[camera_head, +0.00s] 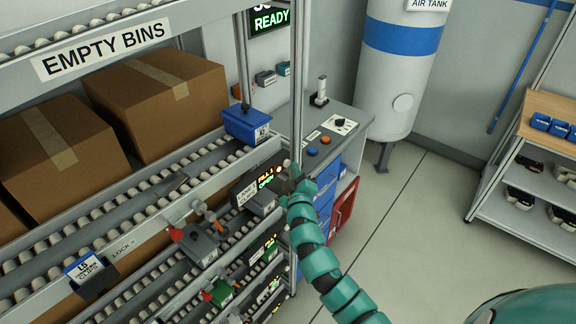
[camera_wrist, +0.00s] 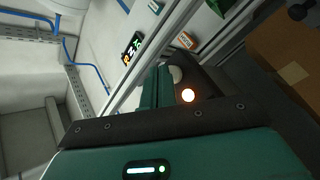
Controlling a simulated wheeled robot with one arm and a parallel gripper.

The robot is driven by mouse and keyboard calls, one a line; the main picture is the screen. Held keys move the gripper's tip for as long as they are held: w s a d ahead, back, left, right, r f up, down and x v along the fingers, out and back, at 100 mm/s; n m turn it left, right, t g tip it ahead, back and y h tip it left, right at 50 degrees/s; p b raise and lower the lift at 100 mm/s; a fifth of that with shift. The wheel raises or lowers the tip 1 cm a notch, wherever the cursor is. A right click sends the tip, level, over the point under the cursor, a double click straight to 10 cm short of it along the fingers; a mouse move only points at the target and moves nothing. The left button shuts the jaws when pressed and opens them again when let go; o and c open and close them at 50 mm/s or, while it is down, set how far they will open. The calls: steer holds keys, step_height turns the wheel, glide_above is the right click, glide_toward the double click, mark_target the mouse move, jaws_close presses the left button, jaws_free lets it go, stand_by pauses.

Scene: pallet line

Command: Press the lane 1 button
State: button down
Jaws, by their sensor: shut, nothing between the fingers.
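The lane 1 panel (camera_head: 268,180) is on the rack's right end, with an orange-and-green text display. A small lit orange-white button (camera_head: 279,169) is at its right edge. The glowing button also shows in the wrist view (camera_wrist: 188,95), beside a grey round knob (camera_wrist: 176,74). My gripper (camera_head: 286,186) is at the panel's right side, close to the lit button; its fingers are shut and empty. Its dark fingertips partly cover the panel, and I cannot tell whether they touch the button. A lane label plate (camera_head: 243,190) is left of the display.
A blue bin (camera_head: 246,124) sits on the roller lane above. A lever with a red knob (camera_head: 177,234) and grey block stands left on the rack. A rack upright (camera_head: 297,80) stands beside my arm. Right is a control cabinet (camera_head: 345,118); floor (camera_head: 420,215) is clear.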

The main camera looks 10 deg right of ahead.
steer(key=shift+w+a, duration=0.25)
steer(key=shift+w, duration=0.1)
stand_by(0.9)
steer(key=shift+s, duration=0.1)
steer(key=shift+s+d, duration=0.5)
steer(key=shift+s, duration=0.1)
steer(key=s+d, duration=0.1)
steer(key=s, duration=0.1)
steer(key=s+d, duration=0.2)
stand_by(0.6)
stand_by(0.7)
